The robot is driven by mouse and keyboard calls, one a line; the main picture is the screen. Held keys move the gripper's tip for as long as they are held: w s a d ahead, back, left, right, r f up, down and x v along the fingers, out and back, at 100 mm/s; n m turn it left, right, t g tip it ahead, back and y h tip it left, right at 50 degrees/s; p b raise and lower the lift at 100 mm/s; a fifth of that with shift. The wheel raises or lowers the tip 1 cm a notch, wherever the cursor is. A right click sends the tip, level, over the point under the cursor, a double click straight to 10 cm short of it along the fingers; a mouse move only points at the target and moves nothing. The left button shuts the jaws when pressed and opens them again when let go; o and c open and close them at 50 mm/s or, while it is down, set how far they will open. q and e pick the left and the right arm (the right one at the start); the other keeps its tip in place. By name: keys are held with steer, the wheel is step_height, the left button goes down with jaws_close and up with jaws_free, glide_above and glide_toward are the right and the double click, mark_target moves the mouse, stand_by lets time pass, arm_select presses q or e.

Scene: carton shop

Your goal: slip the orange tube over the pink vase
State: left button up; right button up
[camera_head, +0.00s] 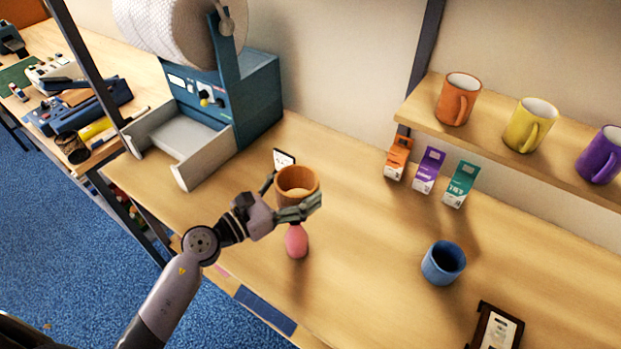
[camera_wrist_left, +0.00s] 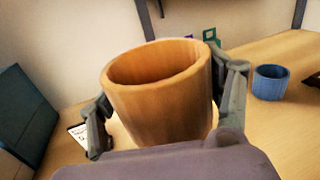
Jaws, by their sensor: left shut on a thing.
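The orange tube (camera_head: 297,179) is upright and open at the top, held in my left gripper (camera_head: 297,200). The wrist view shows the gripper's fingers on both sides of the tube (camera_wrist_left: 160,95). The pink vase (camera_head: 297,241) shows just below the tube and fingers in the head view. Its upper part is hidden behind the gripper. No pink shows inside the tube, and I cannot tell how high the tube is above the table or whether it touches the vase. The vase does not show in the wrist view. My right gripper is not in view.
A blue cup (camera_head: 443,263) and a dark-framed card (camera_head: 495,329) stand to the right on the table. A small card (camera_head: 284,160) is behind the tube. Small cartons (camera_head: 428,171) stand under the mug shelf (camera_head: 490,133). A blue machine (camera_head: 255,100) is at the back left.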

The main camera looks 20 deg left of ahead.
arm_select(q)
steer(key=shift+s+a+f, duration=0.1)
steer(key=shift+s+f, duration=0.05)
steer(key=shift+s+a+f+b, duration=0.15)
steer(key=shift+s+f+b, duration=0.1)
steer(key=shift+f+b, duration=0.3)
steer(key=shift+s+a+f+b, duration=0.2)
steer(key=shift+f+b, duration=0.25)
steer(key=shift+b, duration=0.2)
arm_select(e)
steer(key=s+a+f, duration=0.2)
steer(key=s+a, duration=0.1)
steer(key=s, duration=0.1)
arm_select(q)
steer(key=b, duration=0.7)
glide_above(287, 244)
steer(key=x, duration=0.3)
step_height(287, 244, down, 7)
step_height(287, 244, down, 5)
steer(key=b, duration=0.4)
step_height(287, 244, down, 4)
steer(key=b, duration=0.4)
steer(key=shift+f+b, duration=0.9)
steer(key=shift+b, duration=0.2)
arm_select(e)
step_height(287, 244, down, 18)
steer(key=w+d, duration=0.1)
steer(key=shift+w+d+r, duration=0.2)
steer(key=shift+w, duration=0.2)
